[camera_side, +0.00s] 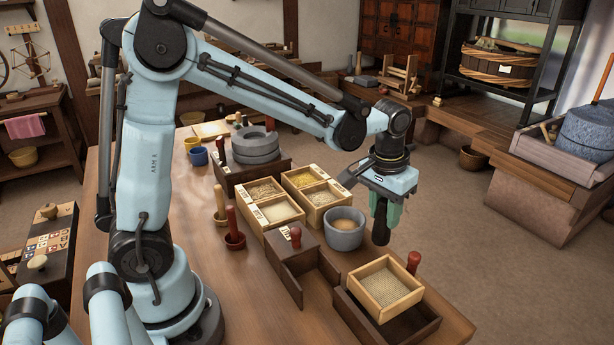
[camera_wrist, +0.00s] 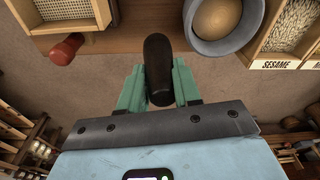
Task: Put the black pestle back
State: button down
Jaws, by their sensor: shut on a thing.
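The black pestle (camera_side: 381,228) hangs upright from my gripper (camera_side: 388,208), in the air just right of the grey bowl (camera_side: 345,239). My gripper's green fingers are shut on it. In the wrist view the pestle (camera_wrist: 158,62) runs between the two fingers (camera_wrist: 158,92), with the grey bowl (camera_wrist: 252,25) beside it.
Divided grain boxes (camera_side: 281,217) stand behind the bowl. A dark wooden box (camera_side: 288,278) with a red knob and a tray (camera_side: 428,328) holding a sieve (camera_side: 386,286) are in front. Stacked grey stones (camera_side: 256,155) stand behind.

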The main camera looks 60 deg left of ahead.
jog(key=shift+f, duration=2.05)
jog(key=shift+f, duration=0.1)
jog(key=c, duration=1.1)
grip_release()
jog(key=r, duration=0.4)
jog(key=s+r, duration=0.1)
jog(key=r, duration=0.6)
jog(key=shift+s+r, duration=0.15)
jog(key=shift+r, duration=0.2)
jog(key=m+t, duration=0.2)
jog(key=t, duration=0.3)
send_near(382, 227)
jog(key=s+a, duration=0.3)
jog(key=s, duration=0.2)
jog(key=shift+s+a+f+t, duration=0.2)
jog(key=shift+s+f+t, duration=0.1)
jog(key=shift+f+t, duration=0.15)
